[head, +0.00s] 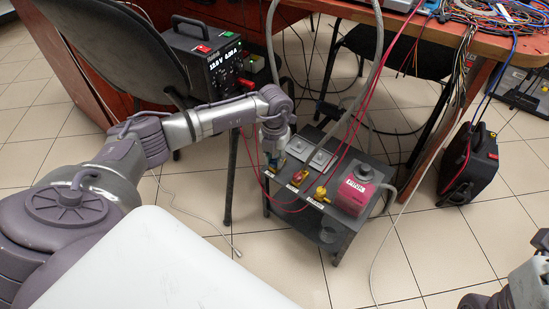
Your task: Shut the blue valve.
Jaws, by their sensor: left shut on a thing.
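My left gripper (275,151) reaches down to the left rear of a small dark stand (335,222). It is shut on the blue valve (277,164), which is mostly hidden beneath the fingers, so the angle of its handle cannot be told. A pink box marked PINK (354,194) sits at the stand's right end.
Grey hoses and thin red cables run over the stand. A black power supply (213,62) stands behind at left, beside a dark chair (115,45). A wooden table (490,75) with tangled wires is at the upper right, a black case (470,165) below it. The tiled floor in front is mostly clear.

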